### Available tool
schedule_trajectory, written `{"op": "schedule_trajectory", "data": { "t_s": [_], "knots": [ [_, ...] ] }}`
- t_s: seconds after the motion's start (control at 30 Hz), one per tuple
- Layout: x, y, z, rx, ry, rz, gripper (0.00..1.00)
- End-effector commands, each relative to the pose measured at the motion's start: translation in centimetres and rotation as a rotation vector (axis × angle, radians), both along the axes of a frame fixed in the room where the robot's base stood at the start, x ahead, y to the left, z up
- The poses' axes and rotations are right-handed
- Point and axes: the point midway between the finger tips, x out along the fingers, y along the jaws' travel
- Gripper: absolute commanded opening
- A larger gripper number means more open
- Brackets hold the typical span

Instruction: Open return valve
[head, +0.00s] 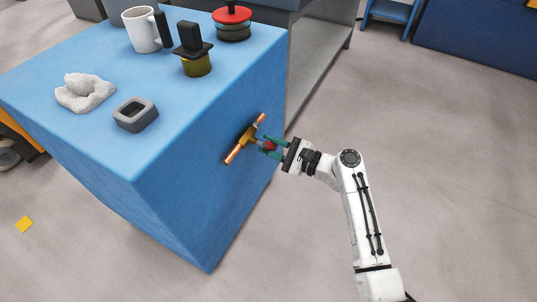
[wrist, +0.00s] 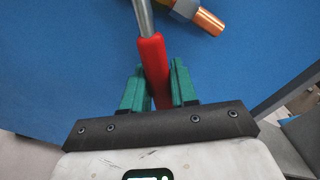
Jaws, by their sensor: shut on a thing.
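The return valve (head: 249,136) is a brass body on a copper pipe, fixed to the side face of the blue block. In the wrist view a copper pipe end and part of the brass fitting (wrist: 203,18) show at the top right. The valve has a metal lever with a red grip (wrist: 152,62). My gripper (head: 270,147) is at the valve's right side in the head view. In the wrist view its green fingers (wrist: 158,88) stand on both sides of the red grip and are shut on it. The grip's lower end is between the fingers.
The blue block (head: 150,215) carries a white mug (head: 141,32), a black-and-brass part (head: 196,64), a red-topped item (head: 232,22), a grey block with a recess (head: 135,114) and a crumpled white lump (head: 83,92). Grey floor is free right of the block.

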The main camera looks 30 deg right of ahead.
Motion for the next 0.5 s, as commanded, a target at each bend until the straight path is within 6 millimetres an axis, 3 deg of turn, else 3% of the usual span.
{"op": "schedule_trajectory", "data": {
  "t_s": [0.5],
  "knots": [
    [1.4, -2.1, 3.2, -0.396, -0.287, -0.001, 0.00]
  ]
}}
